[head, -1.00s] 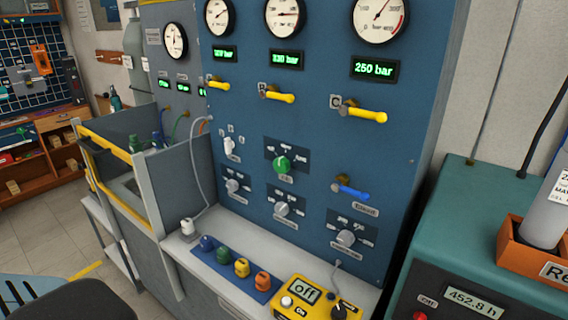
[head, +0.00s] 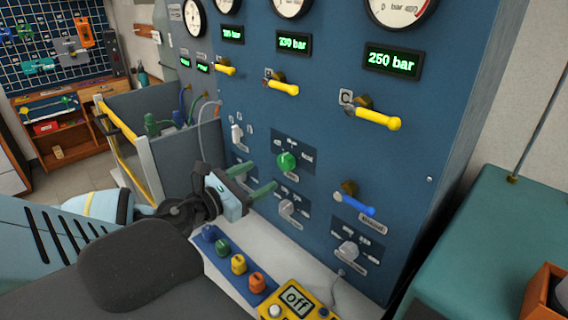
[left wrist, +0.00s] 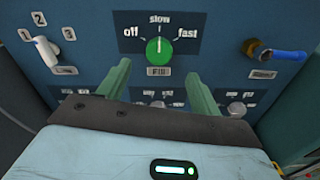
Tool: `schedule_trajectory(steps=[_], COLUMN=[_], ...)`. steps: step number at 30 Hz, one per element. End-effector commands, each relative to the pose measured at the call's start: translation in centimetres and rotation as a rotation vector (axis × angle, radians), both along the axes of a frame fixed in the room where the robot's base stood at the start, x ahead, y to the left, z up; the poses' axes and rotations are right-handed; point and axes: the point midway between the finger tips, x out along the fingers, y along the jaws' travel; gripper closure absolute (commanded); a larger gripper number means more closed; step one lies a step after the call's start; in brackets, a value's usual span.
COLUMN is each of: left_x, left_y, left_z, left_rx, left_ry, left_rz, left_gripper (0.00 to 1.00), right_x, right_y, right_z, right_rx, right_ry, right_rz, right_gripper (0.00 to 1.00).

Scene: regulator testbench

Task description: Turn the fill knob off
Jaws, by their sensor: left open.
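The fill knob (head: 286,161) is a round green dial on the blue panel. In the left wrist view the green knob (left wrist: 159,51) has its white mark pointing up at "slow", with "off" to its left and "fast" to its right; a "Fill" label sits below it. My left gripper (head: 256,180) is open, with two green fingers pointing at the panel. In the left wrist view the open fingers (left wrist: 160,82) lie below the knob, one to each side, apart from it. My right gripper is not in view.
A white selector lever (left wrist: 46,51) is left of the knob and a blue-handled valve (left wrist: 280,54) right of it. Grey knobs (head: 287,208) sit below. Yellow valve handles (head: 377,118) stick out above. A blue strip with several coloured knobs (head: 238,264) and a yellow meter (head: 297,300) lie on the ledge.

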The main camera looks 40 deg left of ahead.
Motion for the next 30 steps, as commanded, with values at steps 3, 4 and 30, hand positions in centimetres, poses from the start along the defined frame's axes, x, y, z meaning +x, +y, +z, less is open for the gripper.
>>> schedule_trajectory(steps=[3,4,30], left_x=[0.1,0.2,4.4], left_y=[0.0,0.0,-0.3], left_z=[0.0,0.0,-0.2], left_rx=[-0.004,-0.005,-0.01], left_ry=[0.0,0.0,0.002], left_rz=[0.0,0.0,0.002], left_gripper=[0.35,0.35,0.35], right_x=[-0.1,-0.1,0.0], right_y=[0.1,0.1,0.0], right_z=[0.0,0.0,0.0], right_rx=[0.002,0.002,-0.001], right_ry=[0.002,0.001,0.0], right_rz=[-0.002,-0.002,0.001], right_gripper=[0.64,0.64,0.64])
